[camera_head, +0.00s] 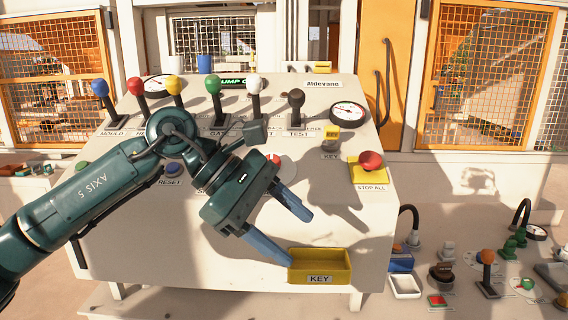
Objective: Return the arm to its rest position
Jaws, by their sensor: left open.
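My left arm (85,205) comes in from the left and reaches across the front of the control desk (345,225). My left gripper (290,230) is open, with its two blue-grey fingers apart and nothing between them. The lower finger's tip overlaps the left edge of the yellow KEY tray (320,267) in the picture; I cannot tell whether they touch. The upper finger ends above the tray. The arm and gripper hide part of the desk's middle, including some labels and part of a red button. My right gripper is not in view.
Several levers with coloured knobs, such as the blue one (99,87) and the black one (296,97), stand along the desk. A red STOP ALL button (370,161) and a yellow key switch (331,134) are at right. More controls (487,258) stand at lower right.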

